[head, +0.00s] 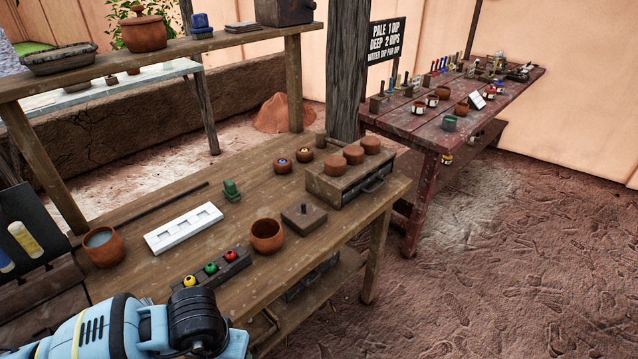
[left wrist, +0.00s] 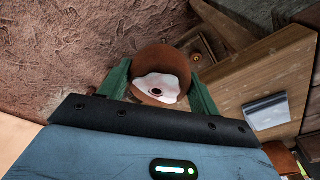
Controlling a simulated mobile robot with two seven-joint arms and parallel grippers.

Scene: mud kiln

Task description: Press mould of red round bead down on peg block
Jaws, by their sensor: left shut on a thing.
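My left gripper (left wrist: 161,78) is shut on a round brown mould (left wrist: 162,62) in the left wrist view, one green finger on each side. The mould's face towards the camera has a white patch with a small dark red spot. The peg block (head: 304,221), a flat block with a short upright peg, stands near the table's front edge in the head view, with nothing on the peg. In the head view my left arm comes in at the bottom left; its fingers and the mould are not visible there. My right gripper is in neither view.
On the wooden table (head: 262,190) are a bowl (head: 267,236), a white slotted tray (head: 184,228), a rack of coloured beads (head: 216,268), a green object (head: 231,190) and a drawer box (head: 345,185) topped with round brown pieces. A red table (head: 425,125) stands behind right.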

